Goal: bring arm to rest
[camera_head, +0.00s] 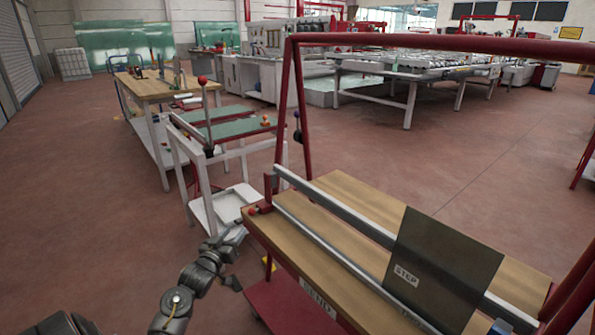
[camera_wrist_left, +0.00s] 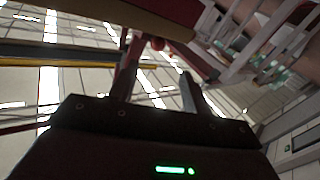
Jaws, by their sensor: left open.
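My left arm comes in from the bottom left of the head view. Its gripper (camera_head: 231,240) is beside the left end of the wood-topped bench with the red frame (camera_head: 340,190), in front of the white cart. In the left wrist view the two fingers of the gripper (camera_wrist_left: 157,90) stand apart, with nothing visible between them. I cannot tell from the head view how close the gripper is to the bench edge.
A dark panel marked STEP (camera_head: 440,265) stands on the bench against metal rails. A white cart (camera_head: 207,150) with a red-knobbed lever stands behind the gripper. A wooden table (camera_head: 150,88) is farther back. Open floor (camera_head: 80,200) lies to the left.

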